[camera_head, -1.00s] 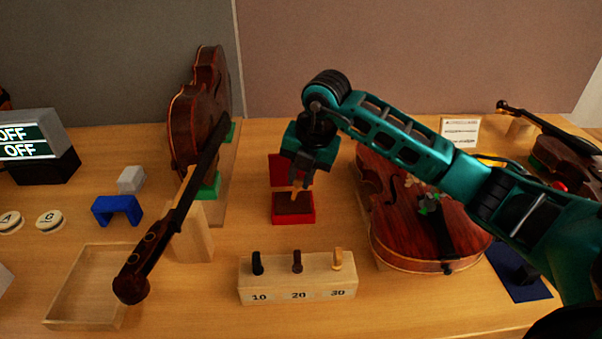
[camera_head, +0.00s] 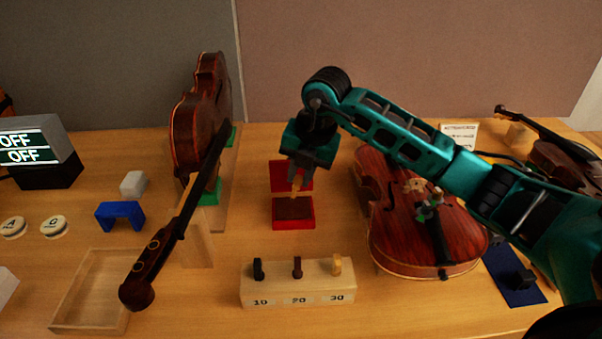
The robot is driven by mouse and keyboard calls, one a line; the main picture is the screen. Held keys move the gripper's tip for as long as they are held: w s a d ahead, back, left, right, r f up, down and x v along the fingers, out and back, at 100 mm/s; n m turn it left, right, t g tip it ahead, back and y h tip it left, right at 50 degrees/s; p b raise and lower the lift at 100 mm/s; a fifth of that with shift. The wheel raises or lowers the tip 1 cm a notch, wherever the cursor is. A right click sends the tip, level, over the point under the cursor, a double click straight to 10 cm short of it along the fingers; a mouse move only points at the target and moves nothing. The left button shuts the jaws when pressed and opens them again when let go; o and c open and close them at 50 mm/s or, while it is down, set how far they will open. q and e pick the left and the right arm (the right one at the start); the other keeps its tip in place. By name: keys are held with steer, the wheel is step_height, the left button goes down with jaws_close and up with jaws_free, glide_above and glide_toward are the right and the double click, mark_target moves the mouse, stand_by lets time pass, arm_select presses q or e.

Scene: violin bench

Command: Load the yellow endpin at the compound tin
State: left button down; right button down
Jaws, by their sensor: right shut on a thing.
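My right gripper (camera_head: 299,172) points down above the red compound tin (camera_head: 294,224). It is shut on a small yellow-tan endpin (camera_head: 297,184), whose lower part shows below the fingers. The tin is open, with its red lid standing up at the back and a dark brown compound (camera_head: 293,207) inside. The endpin's tip is over or close to the compound; I cannot tell whether it touches. My left gripper is not in view.
A wooden block (camera_head: 297,285) marked 10, 20, 30 holds three pegs in front. A violin body (camera_head: 410,235) lies right of the tin; another violin (camera_head: 195,130) stands left. An empty wooden tray (camera_head: 62,300) is front left. A blue bridge-shaped block (camera_head: 120,215) stands behind it.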

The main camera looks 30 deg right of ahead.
mark_target(301, 178)
step_height(301, 178, up, 2)
steer(key=shift+r+p, duration=0.25)
steer(key=shift+p, duration=0.45)
steer(key=shift+r, duration=1.15)
steer(key=s+a+f+m+g+h, duration=0.1)
steer(key=s+a+m+g+h, duration=0.1)
steer(key=m, duration=1.1)
steer(key=s+a+f+m+g+h, duration=0.1)
steer(key=s+a+m, duration=0.4)
steer(key=m, duration=0.9)
steer(key=shift+s+a+g+h, duration=0.15)
steer(key=shift+s+g+h, duration=0.25)
steer(key=shift+s+g, duration=0.4)
